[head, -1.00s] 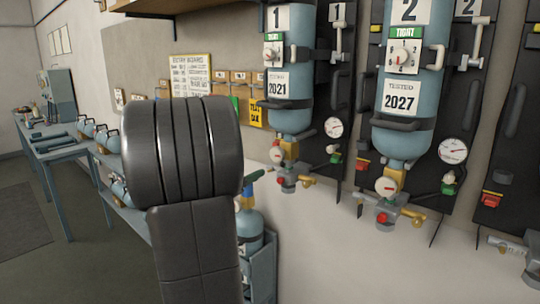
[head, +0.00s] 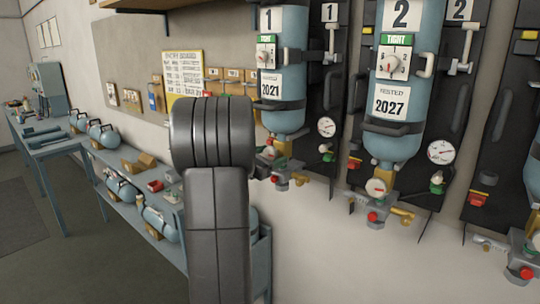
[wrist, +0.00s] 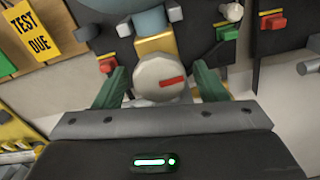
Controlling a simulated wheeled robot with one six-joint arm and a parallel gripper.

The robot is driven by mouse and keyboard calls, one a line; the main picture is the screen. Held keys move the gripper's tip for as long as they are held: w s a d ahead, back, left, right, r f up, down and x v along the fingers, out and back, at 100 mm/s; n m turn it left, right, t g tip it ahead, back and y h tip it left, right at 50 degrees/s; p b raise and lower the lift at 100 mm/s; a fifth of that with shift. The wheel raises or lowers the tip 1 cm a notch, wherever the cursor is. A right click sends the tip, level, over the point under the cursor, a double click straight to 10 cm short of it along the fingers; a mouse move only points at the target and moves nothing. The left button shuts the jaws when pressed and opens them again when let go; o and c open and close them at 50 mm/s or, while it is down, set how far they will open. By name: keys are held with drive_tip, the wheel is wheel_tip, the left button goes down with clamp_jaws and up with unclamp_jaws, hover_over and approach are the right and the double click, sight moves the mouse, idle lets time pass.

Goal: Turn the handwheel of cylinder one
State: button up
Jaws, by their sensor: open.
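Cylinder one (head: 283,110) is the pale blue bottle with a "1" label and a "2021" plate, hung valve-down on a dark backboard. In the wrist view its handwheel (wrist: 152,80) is a round whitish disc with a red bar, below a brass valve neck (wrist: 156,44). My gripper (wrist: 160,72) is open, with one green finger on each side of the handwheel. I cannot tell whether either finger touches it.
Cylinder two (head: 403,95) hangs to the right with its own valve and gauge (head: 440,152). A blue shelf (head: 155,210) with cylinders runs below left.

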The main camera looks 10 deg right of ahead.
drive_tip(key=c, duration=1)
drive_tip(key=shift+f+b, duration=0.1)
drive_tip(key=shift+b, duration=0.5)
